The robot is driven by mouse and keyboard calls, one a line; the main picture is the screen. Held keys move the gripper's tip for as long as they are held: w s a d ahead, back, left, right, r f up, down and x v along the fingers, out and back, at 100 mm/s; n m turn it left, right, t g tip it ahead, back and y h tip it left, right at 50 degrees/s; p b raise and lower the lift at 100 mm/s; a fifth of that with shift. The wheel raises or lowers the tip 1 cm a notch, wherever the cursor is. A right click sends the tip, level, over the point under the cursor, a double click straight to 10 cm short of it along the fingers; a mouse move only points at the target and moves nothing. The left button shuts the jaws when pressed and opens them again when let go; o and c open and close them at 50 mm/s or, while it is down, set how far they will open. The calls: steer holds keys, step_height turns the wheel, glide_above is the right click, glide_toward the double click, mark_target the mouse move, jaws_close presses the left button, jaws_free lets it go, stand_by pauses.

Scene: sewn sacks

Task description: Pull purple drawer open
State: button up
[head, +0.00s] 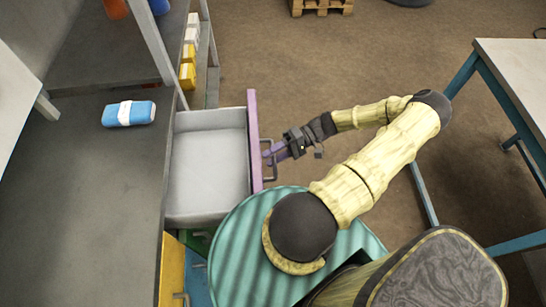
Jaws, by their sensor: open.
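The purple drawer (254,140) is pulled out from under the grey bench, and its empty light-grey inside shows. Its purple front faces right and carries a dark bar handle (270,174). My gripper (269,157) is at the handle, coming from the right, with its fingers pointing left at the drawer front. Its jaws are open. I cannot tell from this view whether the fingers are around the handle or only beside it.
A blue and white packet (129,113) lies on the grey bench (80,190). A yellow front (172,270) with a handle is below the drawer. Shelves with yellow and white boxes (188,70) stand behind. A blue-legged table (515,70) is at right. Brown floor lies clear between.

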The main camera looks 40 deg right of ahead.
steer(key=o, duration=1.1)
steer(key=r, duration=0.7)
steer(key=shift+w+r, duration=0.2)
steer(key=shift+r, duration=0.2)
steer(key=shift+c, duration=0.2)
steer(key=shift+r, duration=0.65)
steer(key=s+d+f+h, duration=0.1)
steer(key=s+d+f, duration=0.1)
steer(key=d, duration=0.5)
steer(key=shift+d+f+m+p, duration=0.35)
steer(key=shift+f+p, duration=0.1)
steer(key=shift+f, duration=0.2)
steer(key=shift+s+d+t, duration=0.3)
steer(key=shift+d, duration=0.1)
steer(key=c, duration=1.1)
steer(key=shift+o, duration=0.2)
steer(key=f+b+v, duration=0.1)
steer(key=v, duration=1.1)
steer(key=shift+w+d+f+b, duration=0.25)
steer(key=shift+d+b, duration=0.1)
steer(key=shift+d, duration=0.15)
